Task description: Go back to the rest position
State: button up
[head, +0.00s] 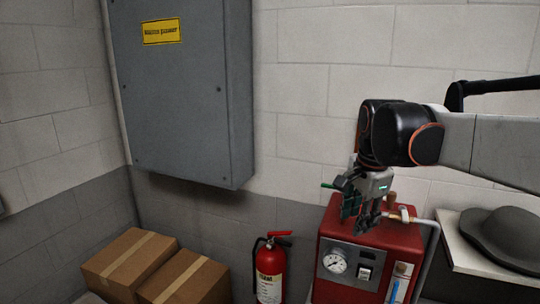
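My gripper (357,222) hangs from the arm that reaches in from the right. It points down in front of the upper part of the red machine (350,253). Its two dark fingers look apart, with nothing visible between them. I cannot tell whether the fingers touch the machine. A small green piece shows at the left of the gripper; I cannot tell what it belongs to. The machine has a round gauge (335,261) and a switch (365,271) on its front.
A grey hat (505,236) lies on a light shelf (462,246) at right. A fire extinguisher (270,268) stands left of the machine. Cardboard boxes (130,259) sit at lower left. A grey wall cabinet (180,95) hangs above. A pipe (432,262) runs down the machine's right side.

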jog(key=s+f+n+t+b, duration=0.2)
jog(key=s+f+n+b, duration=0.5)
jog(key=s+f, duration=0.3)
jog(key=s+f+n+t+b, duration=0.2)
jog(key=s+f+n+b, duration=0.5)
jog(key=f, duration=1)
jog(key=s+b, duration=0.2)
jog(key=shift+s+f+t, duration=0.3)
jog(key=shift+s+f, duration=0.1)
jog(key=shift+c, duration=0.6)
